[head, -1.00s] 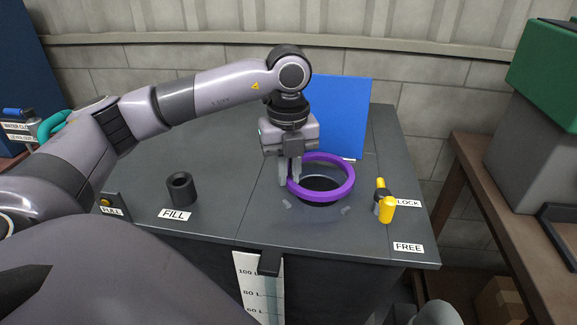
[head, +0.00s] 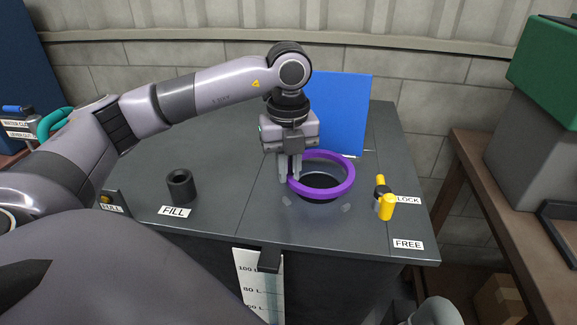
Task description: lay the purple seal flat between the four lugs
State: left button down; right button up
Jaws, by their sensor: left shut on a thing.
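The purple seal (head: 345,191) is a ring, held above a round dark opening (head: 322,181) in the grey bench top. My left gripper (head: 290,174) is shut on the ring's left side, fingers pointing down. The ring looks nearly level and slightly above the surface; I cannot tell whether it touches anything. Two small pale lugs show in front of the opening, a left one (head: 287,201) and a right one (head: 346,207). The other lugs are hidden behind the ring and gripper. My right gripper is not in view.
A yellow lever (head: 386,206) stands right of the opening, by the LOCK and FREE labels. A black filler neck (head: 180,186) stands at left by the FILL label. A blue panel (head: 341,115) rises behind the ring.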

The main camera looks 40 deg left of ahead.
aim_at(289, 175)
pick_arm(q)
jog(key=shift+f, duration=0.2)
jog(key=shift+f+b, duration=1.15)
jog(key=shift+f, duration=0.25)
jog(key=c, duration=1.1)
grip_release()
jog(key=shift+r, duration=0.1)
jog(key=shift+o, duration=0.2)
notch_tip(289, 175, up, 7)
jog(key=shift+r, duration=0.1)
